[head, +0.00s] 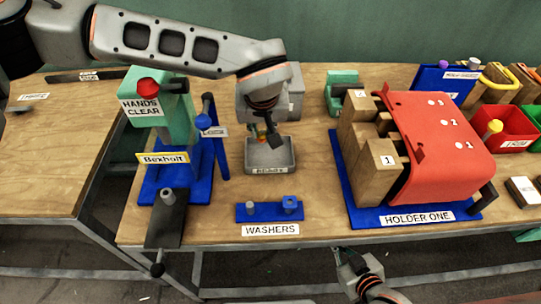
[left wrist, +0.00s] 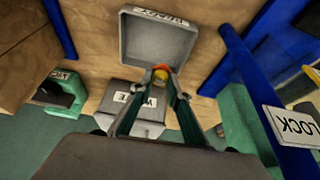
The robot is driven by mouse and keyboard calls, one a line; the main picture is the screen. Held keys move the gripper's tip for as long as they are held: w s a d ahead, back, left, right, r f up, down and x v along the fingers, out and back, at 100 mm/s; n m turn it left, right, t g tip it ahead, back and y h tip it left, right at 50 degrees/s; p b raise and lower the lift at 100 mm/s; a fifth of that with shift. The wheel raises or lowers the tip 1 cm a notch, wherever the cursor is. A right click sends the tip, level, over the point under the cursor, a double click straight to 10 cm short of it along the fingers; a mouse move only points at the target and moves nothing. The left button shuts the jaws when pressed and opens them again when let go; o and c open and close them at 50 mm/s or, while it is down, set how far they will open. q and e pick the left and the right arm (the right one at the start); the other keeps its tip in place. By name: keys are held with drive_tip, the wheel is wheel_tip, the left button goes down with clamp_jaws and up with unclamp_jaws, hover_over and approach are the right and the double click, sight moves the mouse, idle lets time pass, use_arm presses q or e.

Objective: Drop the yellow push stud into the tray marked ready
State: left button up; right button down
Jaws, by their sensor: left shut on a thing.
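My left gripper (head: 264,137) is over the grey tray (head: 286,158), whose front label is small but seems to read ready. The gripper points down and is shut on the yellow push stud (left wrist: 161,75). In the left wrist view the stud shows between the fingertips (left wrist: 161,80), with orange-red beside it. The tray (left wrist: 138,48) lies just beyond the fingertips there and its visible floor looks empty. In the head view the fingers largely hide the stud. My right gripper (head: 344,258) is low at the front, below the table edge, and its jaw opening is unclear.
A green press on a blue base (head: 190,190) stands left of the tray, with a blue post (head: 216,140) close by. A blue washers stand (head: 268,212) is in front. The red-covered holder one (head: 435,140) stands right. A yellow knob (head: 495,126) shows by a red bin.

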use_arm(q)
drive_tip(key=o, duration=0.8)
drive_tip(key=shift+r, duration=0.15)
drive_tip(key=v, duration=1.2)
drive_tip(key=shift+s, duration=0.1)
